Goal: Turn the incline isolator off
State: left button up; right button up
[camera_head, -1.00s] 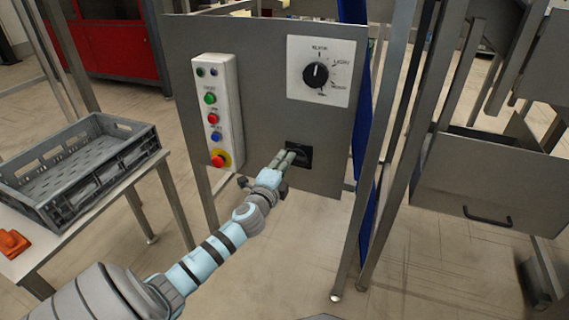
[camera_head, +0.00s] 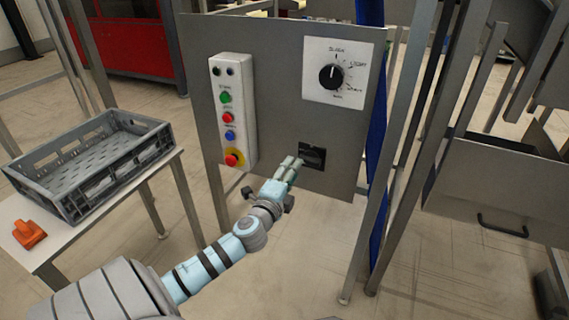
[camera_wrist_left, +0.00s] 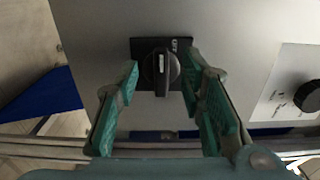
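The isolator is a black square plate with a black rotary knob, low on the grey panel, and shows in the head view (camera_head: 312,156) and in the left wrist view (camera_wrist_left: 160,72). In the wrist view its knob handle points roughly up and down, with a white mark on it and small white lettering at the plate's upper right. My left gripper (camera_head: 293,164) is just lower left of the isolator in the head view. In the wrist view the left gripper (camera_wrist_left: 163,75) is open, its green fingers on either side of the knob. Contact cannot be told. My right gripper is out of view.
A black selector dial (camera_head: 331,77) on a white plate sits above. A white button box (camera_head: 235,115) with a red emergency stop is to the left. A grey crate (camera_head: 95,165) and an orange object (camera_head: 28,234) are on the left table. Metal posts (camera_head: 440,130) stand right.

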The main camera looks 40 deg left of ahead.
pick_arm(q)
jog(key=v, duration=0.7)
jog(key=shift+s+d, duration=0.15)
jog(key=shift+s, duration=0.25)
